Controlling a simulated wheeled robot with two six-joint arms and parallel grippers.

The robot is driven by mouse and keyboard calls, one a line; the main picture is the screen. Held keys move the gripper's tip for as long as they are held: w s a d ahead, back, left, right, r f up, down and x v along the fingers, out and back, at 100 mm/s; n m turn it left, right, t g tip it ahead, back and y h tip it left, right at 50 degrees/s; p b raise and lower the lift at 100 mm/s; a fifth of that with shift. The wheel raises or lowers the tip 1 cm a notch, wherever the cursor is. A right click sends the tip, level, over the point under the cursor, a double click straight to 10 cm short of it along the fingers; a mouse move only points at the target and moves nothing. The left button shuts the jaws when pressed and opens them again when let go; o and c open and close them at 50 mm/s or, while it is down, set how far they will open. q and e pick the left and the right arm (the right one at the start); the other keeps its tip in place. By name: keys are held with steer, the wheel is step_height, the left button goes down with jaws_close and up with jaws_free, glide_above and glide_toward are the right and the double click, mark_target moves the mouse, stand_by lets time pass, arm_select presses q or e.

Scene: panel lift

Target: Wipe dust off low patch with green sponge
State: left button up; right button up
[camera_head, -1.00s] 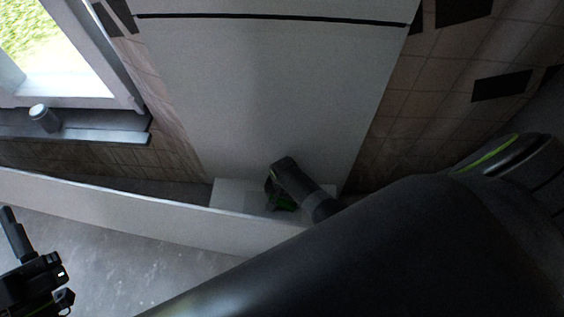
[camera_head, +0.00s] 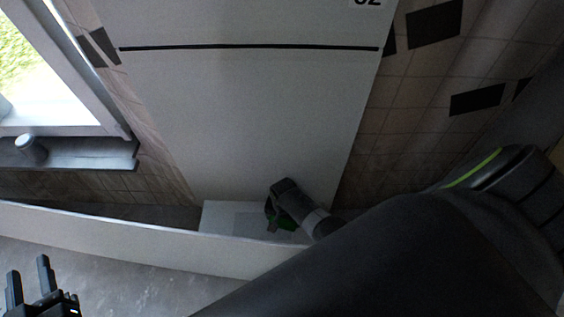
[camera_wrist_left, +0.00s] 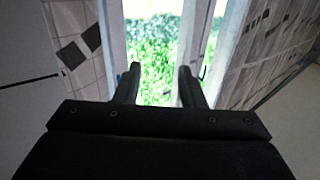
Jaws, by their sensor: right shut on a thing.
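My left gripper (camera_head: 29,284) is at the lower left of the head view, open and empty. Its two fingers also show apart in the left wrist view (camera_wrist_left: 157,84).
A long white board (camera_head: 110,238) runs across in front of the panel's foot. A window (camera_head: 65,70) with a sill (camera_head: 80,155) is at the left, with a small cylinder (camera_head: 31,150) on the sill. Tiled wall (camera_head: 420,110) flanks the panel. Grey floor is at lower left.

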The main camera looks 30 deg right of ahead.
steer(key=shift+s+d, duration=0.45)
steer(key=shift+d, duration=0.25)
steer(key=shift+p, duration=0.6)
steer(key=shift+r, duration=0.9)
steer(key=shift+r+p, duration=0.1)
steer(key=shift+p, duration=0.25)
steer(key=shift+r, duration=0.25)
steer(key=shift+r+p, duration=0.25)
steer(key=shift+p, duration=0.25)
arm_select(q)
steer(key=shift+s+d+f+g+h, duration=1.6)
steer(key=shift+s+d+f+g, duration=0.3)
steer(key=shift+s+f+g, duration=5.4)
arm_select(e)
steer(key=shift+r+p, duration=0.3)
steer(key=shift+p, duration=0.05)
steer(key=shift+r+p, duration=0.4)
steer(key=shift+p, duration=0.05)
step_height(320, 180, up, 3)
steer(key=p, duration=0.3)
steer(key=shift+f, duration=0.15)
arm_select(q)
steer(key=a+f+g+y+p, duration=0.1)
steer(key=a+f, duration=0.2)
steer(key=f, duration=0.4)
steer(key=shift+s+a+n, duration=0.15)
steer(key=shift+s+n, duration=0.05)
steer(key=shift+n, duration=0.1)
arm_select(e)
steer(key=shift+r, duration=0.55)
